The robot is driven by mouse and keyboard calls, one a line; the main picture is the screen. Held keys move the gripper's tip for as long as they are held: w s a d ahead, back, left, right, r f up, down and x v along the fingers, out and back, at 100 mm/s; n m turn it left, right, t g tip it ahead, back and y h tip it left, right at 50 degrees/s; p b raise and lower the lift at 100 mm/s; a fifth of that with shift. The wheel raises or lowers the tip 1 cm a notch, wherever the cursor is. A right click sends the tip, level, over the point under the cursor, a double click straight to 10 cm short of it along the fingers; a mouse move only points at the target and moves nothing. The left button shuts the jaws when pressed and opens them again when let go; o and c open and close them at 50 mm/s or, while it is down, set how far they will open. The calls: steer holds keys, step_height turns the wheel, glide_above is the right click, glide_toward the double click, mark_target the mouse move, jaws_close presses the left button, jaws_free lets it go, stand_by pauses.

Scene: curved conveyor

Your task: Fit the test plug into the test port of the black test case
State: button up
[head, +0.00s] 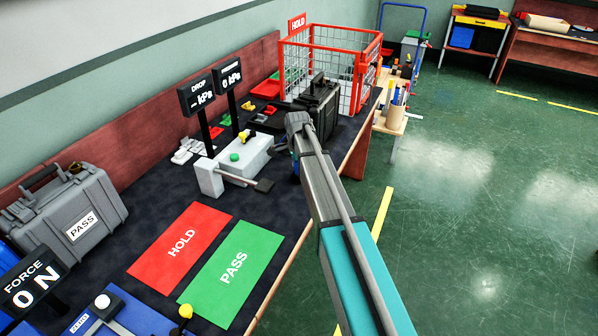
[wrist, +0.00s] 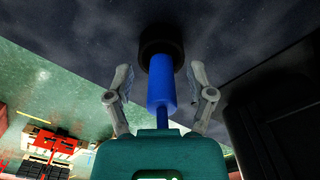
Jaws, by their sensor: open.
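A blue cylinder, which looks like the test plug (wrist: 161,85), lies between the fingers of my gripper (wrist: 160,72) in the wrist view. Its far end meets a black ring (wrist: 161,42) at the dark bench mat; a thin blue stem runs from its near end toward my gripper's teal body. My gripper is open, with a gap on each side of the plug. The black test case (head: 318,103) stands beyond my arm in the head view, and a large dark shape at the right of the wrist view may be it. The test port is not visible. My arm hides the plug in the head view.
A grey tester (head: 240,158) with a lever stands left of my arm. A red wire basket (head: 330,62) is behind the case. Red HOLD (head: 180,250) and green PASS (head: 235,265) mats lie flat and empty. A grey PASS case (head: 70,215) stands left.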

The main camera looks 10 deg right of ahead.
jaws_close()
steer(key=shift+r, duration=0.15)
stand_by(0.4)
step_height(320, 180, up, 3)
steer(key=p, duration=0.3)
steer(key=s+a+r+p, duration=0.1)
steer(key=s+r+p, duration=0.8)
steer(key=s, duration=0.5)
steer(key=shift+a+r+p, duration=0.25)
steer(key=shift+r+p, duration=0.1)
steer(key=shift+p, duration=0.15)
